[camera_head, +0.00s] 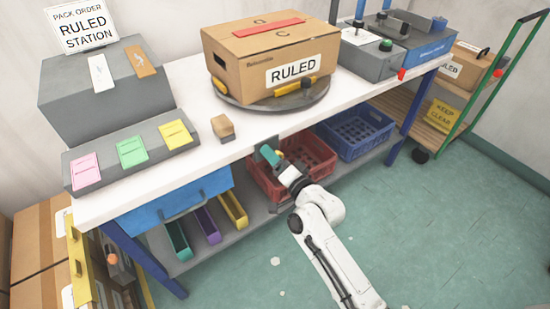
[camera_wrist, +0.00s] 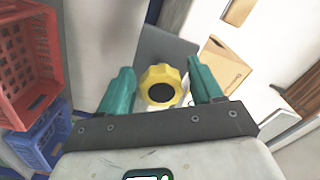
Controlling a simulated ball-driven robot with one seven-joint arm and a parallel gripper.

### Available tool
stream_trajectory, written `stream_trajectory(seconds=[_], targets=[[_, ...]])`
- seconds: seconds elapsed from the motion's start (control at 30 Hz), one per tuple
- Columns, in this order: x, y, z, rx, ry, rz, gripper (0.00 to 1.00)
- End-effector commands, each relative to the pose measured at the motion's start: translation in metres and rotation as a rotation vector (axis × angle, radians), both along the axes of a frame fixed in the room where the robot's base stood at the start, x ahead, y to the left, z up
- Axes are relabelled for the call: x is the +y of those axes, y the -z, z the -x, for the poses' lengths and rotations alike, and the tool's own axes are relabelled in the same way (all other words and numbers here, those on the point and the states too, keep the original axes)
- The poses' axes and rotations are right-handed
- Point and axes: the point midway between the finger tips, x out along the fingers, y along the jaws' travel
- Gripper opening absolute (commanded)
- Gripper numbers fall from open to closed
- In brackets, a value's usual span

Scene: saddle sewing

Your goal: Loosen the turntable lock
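A yellow scalloped knob with a dark centre (camera_wrist: 160,84) sits in front of a grey plate (camera_wrist: 165,45) in the wrist view; it looks like the turntable lock. My gripper (camera_wrist: 161,88) is open, with one green finger on each side of the knob and a visible gap on both sides. Whether the fingertips reach past the knob I cannot tell. In the head view my gripper (camera_head: 272,155) is at the table's front edge, below the round grey turntable (camera_head: 240,101), and mostly hides the knob. A cardboard box marked RULED (camera_head: 240,72) stands on the turntable.
A small wooden block (camera_head: 222,127) lies on the white tabletop (camera_head: 200,150) near the front edge. A red crate (camera_head: 308,170) and a blue crate (camera_head: 357,131) stand on the lower shelf, close to my arm.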

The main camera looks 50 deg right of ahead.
Motion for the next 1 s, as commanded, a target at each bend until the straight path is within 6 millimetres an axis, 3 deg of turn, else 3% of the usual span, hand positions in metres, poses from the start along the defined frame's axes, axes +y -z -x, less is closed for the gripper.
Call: stream_trajectory(seconds=[0.37, 0.8, 1.0], targets=[[0.0, -0.001, 0.004, -0.002, 0.003, 0.002, 0.71], [0.02, 0.0, 0.073, 0.001, 0.001, 0.001, 0.71], [0.027, 0.0, 0.096, -0.001, 0.0, 0.001, 0.71]])
